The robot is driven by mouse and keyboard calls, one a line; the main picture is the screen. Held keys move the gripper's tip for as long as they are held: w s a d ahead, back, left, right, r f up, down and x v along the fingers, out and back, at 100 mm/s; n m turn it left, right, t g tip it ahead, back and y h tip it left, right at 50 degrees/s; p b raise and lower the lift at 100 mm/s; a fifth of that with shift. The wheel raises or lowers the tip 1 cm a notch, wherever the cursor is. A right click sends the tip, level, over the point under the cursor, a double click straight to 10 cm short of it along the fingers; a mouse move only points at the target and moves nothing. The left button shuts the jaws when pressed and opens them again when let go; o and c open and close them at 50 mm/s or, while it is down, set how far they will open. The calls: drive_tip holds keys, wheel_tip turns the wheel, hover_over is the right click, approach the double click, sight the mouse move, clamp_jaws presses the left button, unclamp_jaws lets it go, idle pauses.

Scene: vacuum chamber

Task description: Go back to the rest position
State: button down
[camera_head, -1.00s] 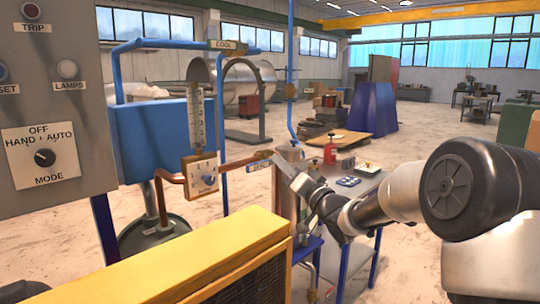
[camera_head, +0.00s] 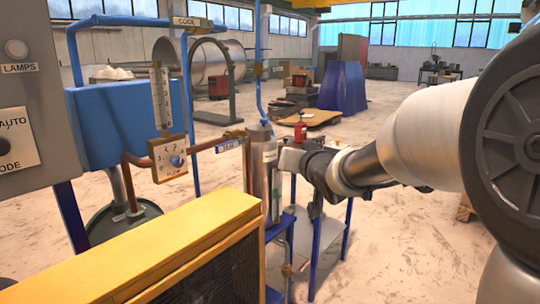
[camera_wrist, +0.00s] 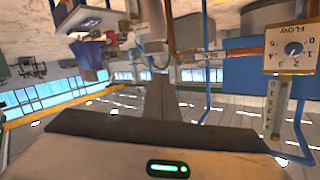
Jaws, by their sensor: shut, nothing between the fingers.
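My gripper (camera_head: 287,160) is at the end of my arm, which reaches in from the right of the head view. Its fingers point left, and its tip appears beside or in front of a grey metal cylinder (camera_head: 257,185); I cannot tell whether they touch. The wrist view is upside down and shows the gripper (camera_wrist: 160,92) with its fingers together and nothing held between them.
A yellow housing (camera_head: 190,240) fills the lower left, below a grey control panel (camera_head: 25,85). A blue tank (camera_head: 115,125), a flow gauge (camera_head: 168,158) and pipes stand left of my gripper. Open floor lies at right.

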drive_tip(key=s+d+f+g+h, duration=0.2)
drive_tip(key=s+d+g+h, duration=0.15)
drive_tip(key=s+d, duration=0.55)
drive_tip(key=s+f+g+h, duration=0.1)
drive_tip(key=s+f+g, duration=0.25)
drive_tip(key=s, duration=0.95)
drive_tip(key=s+f+g, duration=0.2)
drive_tip(key=s+f, duration=0.3)
drive_tip(key=s, duration=0.9)
wheel_tip(320, 180, up, 22)
drive_tip(key=p, duration=2.2)
drive_tip(key=shift+s+d+f+g, duration=0.2)
drive_tip(key=shift+s+g, duration=0.05)
drive_tip(key=shift+g, duration=0.05)
